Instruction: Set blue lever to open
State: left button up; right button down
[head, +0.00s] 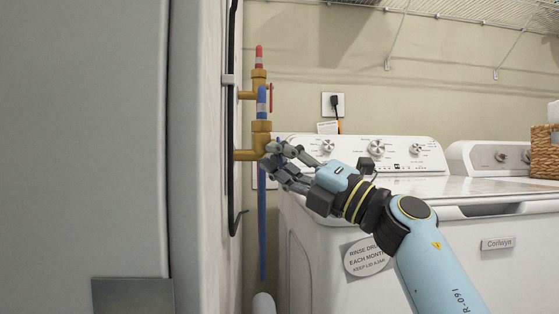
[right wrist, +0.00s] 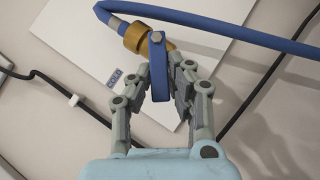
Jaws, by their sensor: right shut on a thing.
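The blue lever (right wrist: 159,85) shows in the right wrist view as a flat blue bar. It is fixed at one end to a brass valve (right wrist: 137,37) and reaches back between my fingers. My right gripper (right wrist: 160,78) is shut on this lever, with a finger on each side. In the head view my right gripper (head: 273,160) is at the lower brass valve (head: 261,140) on the wall pipes, and its fingers mostly hide the lever there. My left gripper is in neither view.
A red lever (head: 271,96) sits on the upper brass valve. A blue hose (head: 262,235) runs down beside the white washer (head: 320,235). A large grey panel (head: 85,140) fills the left side. A black cable (head: 231,150) runs along the wall.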

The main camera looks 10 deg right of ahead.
jog(key=c, duration=1.2)
grip_release()
jog(key=shift+s, duration=0.1)
jog(key=shift+c, duration=0.2)
jog(key=shift+d, duration=0.1)
jog(key=v, duration=1.1)
jog(key=shift+s+d, duration=0.25)
jog(key=shift+s, duration=0.05)
jog(key=shift+f, duration=0.1)
